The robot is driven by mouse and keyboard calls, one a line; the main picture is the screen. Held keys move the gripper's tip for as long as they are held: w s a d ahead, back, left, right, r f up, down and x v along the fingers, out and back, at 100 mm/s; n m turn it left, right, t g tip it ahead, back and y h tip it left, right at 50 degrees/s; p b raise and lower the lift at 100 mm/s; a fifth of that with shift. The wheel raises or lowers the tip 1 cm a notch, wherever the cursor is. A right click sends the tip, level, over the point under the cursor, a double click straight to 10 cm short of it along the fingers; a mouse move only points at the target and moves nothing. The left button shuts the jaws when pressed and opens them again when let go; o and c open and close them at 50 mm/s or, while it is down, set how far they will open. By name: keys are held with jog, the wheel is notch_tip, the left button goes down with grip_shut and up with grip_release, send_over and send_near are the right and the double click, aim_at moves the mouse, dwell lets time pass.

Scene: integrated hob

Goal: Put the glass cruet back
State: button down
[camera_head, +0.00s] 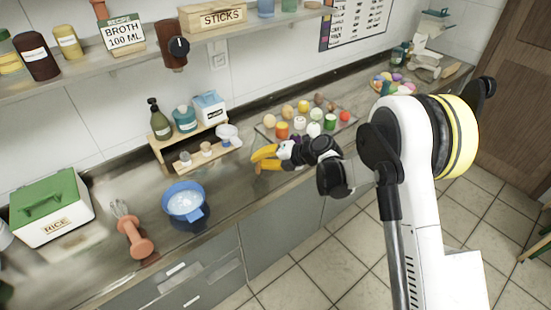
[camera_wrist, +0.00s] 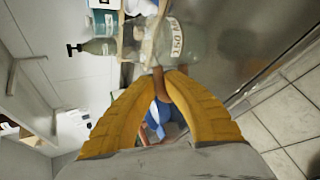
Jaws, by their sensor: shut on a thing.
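My gripper (camera_head: 262,159) has yellow fingers and is over the counter, just right of the small wooden rack (camera_head: 160,152). In the wrist view the fingertips (camera_wrist: 165,78) close on a narrow brown part at the near end of the clear glass cruet (camera_wrist: 172,45), which has a label reading 150 ML. The cruet's body extends beyond the fingertips, close to the rack's wood. In the head view a pale, rounded glassy shape (camera_head: 228,133) shows at the rack's right end; I cannot tell for sure that it is the cruet.
The rack holds a green pump bottle (camera_head: 160,124), a teal bottle (camera_head: 185,119) and a white carton (camera_head: 209,107), with small jars on its lower step. A tray of foods (camera_head: 262,132) lies behind my gripper.

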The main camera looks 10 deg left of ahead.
jog(key=f, duration=0.1)
jog(key=a+f+b, duration=0.1)
jog(key=f, duration=0.1)
jog(key=a+f+b, duration=0.1)
jog(key=shift+s+a+f, duration=0.15)
jog(key=shift+s+a, duration=0.05)
jog(key=shift+s, duration=0.05)
jog(key=shift+f, duration=0.4)
jog(key=c, duration=1.6)
grip_release()
jog(key=shift+o, duration=0.2)
jog(key=p+v, duration=0.3)
jog(key=v, duration=0.7)
jog(key=shift+s+d+p, duration=0.25)
jog(key=shift+d+p, duration=0.05)
jog(key=shift+p, duration=0.1)
